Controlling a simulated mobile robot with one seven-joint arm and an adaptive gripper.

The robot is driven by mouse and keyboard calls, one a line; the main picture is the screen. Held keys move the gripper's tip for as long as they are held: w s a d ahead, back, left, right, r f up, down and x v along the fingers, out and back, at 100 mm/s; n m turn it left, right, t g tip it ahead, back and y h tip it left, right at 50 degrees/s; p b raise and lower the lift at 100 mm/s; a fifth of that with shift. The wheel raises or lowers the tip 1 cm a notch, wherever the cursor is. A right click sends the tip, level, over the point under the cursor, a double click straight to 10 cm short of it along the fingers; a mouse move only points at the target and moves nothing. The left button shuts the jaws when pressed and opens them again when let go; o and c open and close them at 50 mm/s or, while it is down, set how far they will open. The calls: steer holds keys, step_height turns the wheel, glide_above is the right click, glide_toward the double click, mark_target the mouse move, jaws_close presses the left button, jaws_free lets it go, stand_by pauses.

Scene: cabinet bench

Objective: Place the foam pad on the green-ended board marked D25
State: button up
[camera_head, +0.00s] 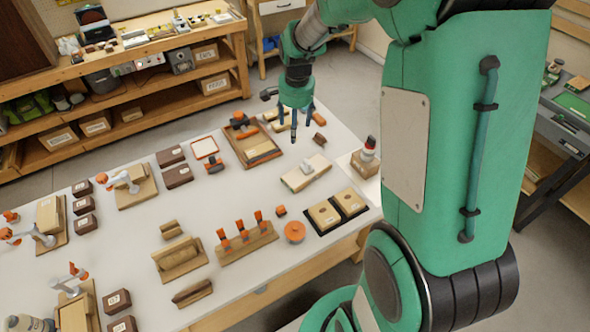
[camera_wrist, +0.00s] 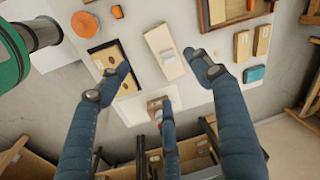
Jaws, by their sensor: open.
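My gripper (camera_head: 296,122) is open and empty above the far right of the white table, fingers pointing down; its spread blue fingers also show in the wrist view (camera_wrist: 163,78). A pale board (camera_head: 306,173) with a small grey fitting on top lies on the table, nearer the front than my gripper; it also shows in the wrist view (camera_wrist: 164,50). No D25 mark or green end can be read on it. A small teal block (camera_wrist: 254,74) lies by the table edge in the wrist view; I cannot tell whether it is the foam pad.
A bottle (camera_head: 368,149) stands on a box at the right edge. A wooden tray (camera_head: 250,142) and wooden blocks lie near the gripper. An orange disc (camera_head: 294,232) lies nearer the front.

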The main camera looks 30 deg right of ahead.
steer(key=s+a+r+n+t, duration=0.2)
steer(key=s+a+r+n, duration=0.4)
steer(key=s+a+r, duration=0.65)
steer(key=s+a+r+n+t, duration=0.1)
steer(key=s+a+r+n, duration=0.1)
steer(key=s, duration=0.6)
steer(key=s+a+r+n+t, duration=0.1)
steer(key=s+a+r+n, duration=0.1)
steer(key=s, duration=0.6)
steer(key=r+n, duration=0.1)
steer(key=n, duration=0.1)
steer(key=shift+s+a+n, duration=0.25)
steer(key=shift+s+n, duration=0.15)
steer(key=shift+f+b, duration=0.45)
steer(key=shift+b, duration=0.1)
